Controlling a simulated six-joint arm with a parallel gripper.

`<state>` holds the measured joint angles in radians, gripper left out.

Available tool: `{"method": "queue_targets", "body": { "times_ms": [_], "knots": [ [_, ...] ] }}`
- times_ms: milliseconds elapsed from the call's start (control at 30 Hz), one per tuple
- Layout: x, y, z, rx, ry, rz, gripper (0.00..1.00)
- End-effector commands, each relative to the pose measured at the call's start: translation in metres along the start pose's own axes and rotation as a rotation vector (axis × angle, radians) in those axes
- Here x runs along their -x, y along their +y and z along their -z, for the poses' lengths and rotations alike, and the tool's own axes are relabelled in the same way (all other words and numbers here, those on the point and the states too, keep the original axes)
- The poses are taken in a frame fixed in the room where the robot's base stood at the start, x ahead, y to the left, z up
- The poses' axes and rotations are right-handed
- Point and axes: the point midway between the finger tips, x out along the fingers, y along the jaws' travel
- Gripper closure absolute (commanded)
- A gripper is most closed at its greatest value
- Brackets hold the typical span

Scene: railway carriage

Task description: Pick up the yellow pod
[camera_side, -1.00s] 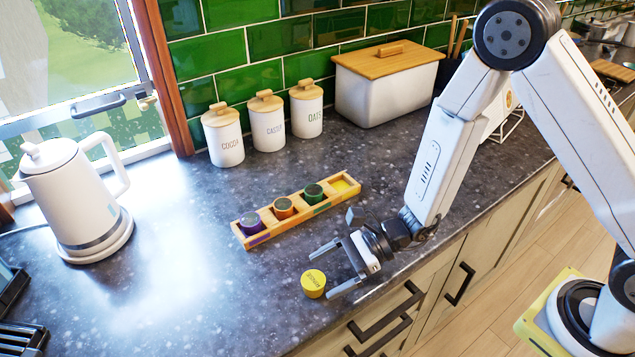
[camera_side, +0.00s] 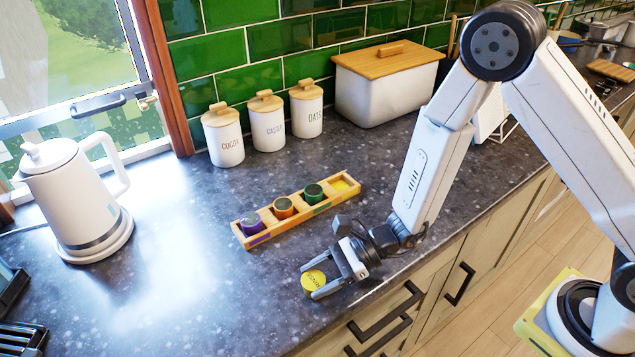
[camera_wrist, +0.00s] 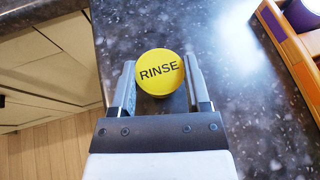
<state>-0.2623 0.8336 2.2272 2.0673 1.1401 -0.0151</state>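The yellow pod (camera_side: 313,281) stands on the dark speckled worktop near its front edge. Its round lid reads "RINSE" in the wrist view (camera_wrist: 160,72). My gripper (camera_side: 316,280) is low at the worktop with one finger on each side of the pod. In the wrist view my gripper (camera_wrist: 160,82) has the pod between its fingertips. The left finger looks very close to the pod or touching it, and the right finger is also close. I cannot tell whether the fingers press on it.
A wooden tray (camera_side: 239,232) holds purple, orange and green pods; its yellow-marked right compartment is empty. A white kettle (camera_side: 75,195) stands left. White canisters (camera_side: 268,128) and a wooden-lidded bin (camera_side: 380,93) line the green tiled wall. The worktop between kettle and tray is clear.

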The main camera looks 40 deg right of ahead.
Motion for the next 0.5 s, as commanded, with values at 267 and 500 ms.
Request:
{"method": "queue_targets", "body": {
  "times_ms": [267,500],
  "knots": [
    [0.0,0.0001,0.0,0.0,0.0,0.0,0.94],
    [0.0012,-0.0004,-0.0032,0.001,0.0,0.0,0.94]
  ]
}}
